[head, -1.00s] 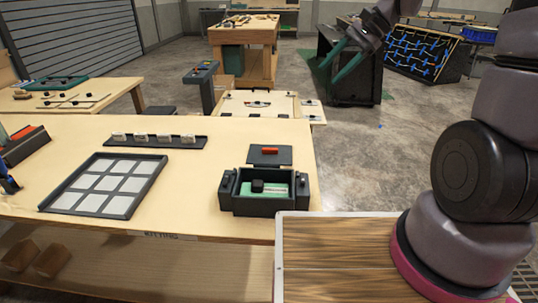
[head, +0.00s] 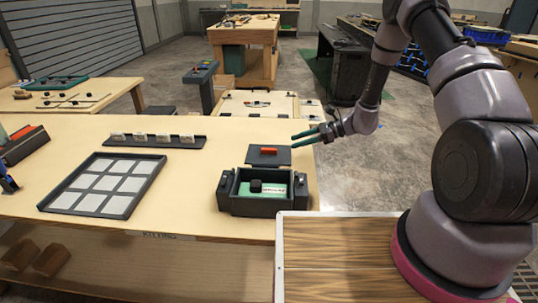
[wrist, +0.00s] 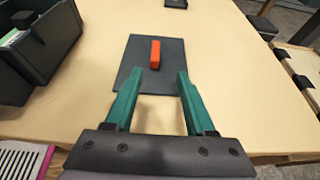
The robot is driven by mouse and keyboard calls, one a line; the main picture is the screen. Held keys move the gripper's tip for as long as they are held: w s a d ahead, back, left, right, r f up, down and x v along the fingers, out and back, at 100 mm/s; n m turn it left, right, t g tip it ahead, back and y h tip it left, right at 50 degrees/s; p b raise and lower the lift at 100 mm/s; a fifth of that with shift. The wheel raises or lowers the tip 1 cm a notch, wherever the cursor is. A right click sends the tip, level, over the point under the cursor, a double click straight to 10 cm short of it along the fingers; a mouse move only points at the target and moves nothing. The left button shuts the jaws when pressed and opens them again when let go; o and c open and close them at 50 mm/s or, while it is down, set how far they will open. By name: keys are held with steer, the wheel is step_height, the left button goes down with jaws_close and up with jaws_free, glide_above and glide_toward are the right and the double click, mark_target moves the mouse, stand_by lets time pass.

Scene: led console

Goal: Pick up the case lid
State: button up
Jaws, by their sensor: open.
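The case lid (head: 259,158) is a flat dark grey plate with an orange-red handle (head: 268,151). It lies on the wooden table behind the open case. In the wrist view the lid (wrist: 138,68) lies ahead of the fingers, and its upright handle (wrist: 155,55) stands just beyond and between the fingertips. My gripper (head: 306,138) has two green fingers, spread apart and empty, at the right of the lid. It also shows in the wrist view (wrist: 154,82). The open dark case (head: 262,207) holds a green item (head: 272,188) and a black knob.
A dark tray with pale squares (head: 133,197) lies left of the case. A dark strip with several small pale blocks (head: 187,143) lies behind it. In the wrist view the case wall (wrist: 62,38) stands left of the lid. Bare table surrounds the lid.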

mark_target(273, 149)
steer(key=x, duration=0.4)
steer(key=shift+a+f, duration=0.1)
steer(key=shift+a, duration=0.15)
steer(key=shift+s+x, duration=0.2)
steer(key=shift+x, duration=1.15)
steer(key=shift+s+x, duration=0.2)
steer(key=shift+x, duration=1.1)
jaws_close()
